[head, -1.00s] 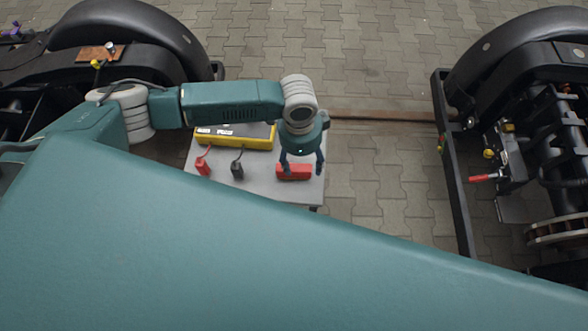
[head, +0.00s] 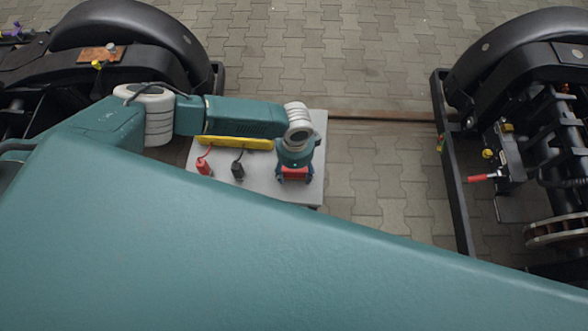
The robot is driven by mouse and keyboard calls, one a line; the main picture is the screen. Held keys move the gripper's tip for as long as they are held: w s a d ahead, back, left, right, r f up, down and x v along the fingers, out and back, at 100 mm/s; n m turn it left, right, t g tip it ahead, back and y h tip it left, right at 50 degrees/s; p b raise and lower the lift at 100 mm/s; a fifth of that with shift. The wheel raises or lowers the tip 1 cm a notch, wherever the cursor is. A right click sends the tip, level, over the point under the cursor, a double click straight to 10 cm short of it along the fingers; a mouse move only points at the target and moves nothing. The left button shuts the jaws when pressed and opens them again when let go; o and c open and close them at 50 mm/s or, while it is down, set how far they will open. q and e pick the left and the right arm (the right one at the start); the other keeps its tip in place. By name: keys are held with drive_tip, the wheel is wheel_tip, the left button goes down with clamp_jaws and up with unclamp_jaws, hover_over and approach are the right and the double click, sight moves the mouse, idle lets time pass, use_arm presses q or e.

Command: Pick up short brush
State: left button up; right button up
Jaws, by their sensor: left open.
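A red block-shaped piece (head: 295,174), which may be the short brush, lies on the grey table (head: 262,187) near its right front part. My left gripper (head: 295,179) is directly over it, pointing down, with its dark fingers apart at the left and right sides of the red piece. The fingers are open, and I cannot tell whether they touch it. The wrist hides the far part of the red piece. My right gripper is not in view.
A small red tool (head: 203,167) and a small black tool (head: 237,170) stand left on the table. A yellow case (head: 232,143) lies behind them, partly under my arm. Black bogies (head: 150,30) flank the paved floor (head: 385,190).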

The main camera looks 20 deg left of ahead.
use_arm(q)
drive_tip(key=shift+f, duration=0.3)
drive_tip(key=c, duration=1.4)
drive_tip(key=shift+r, duration=0.1)
wheel_tip(320, 180, up, 20)
drive_tip(key=shift+c, duration=0.2)
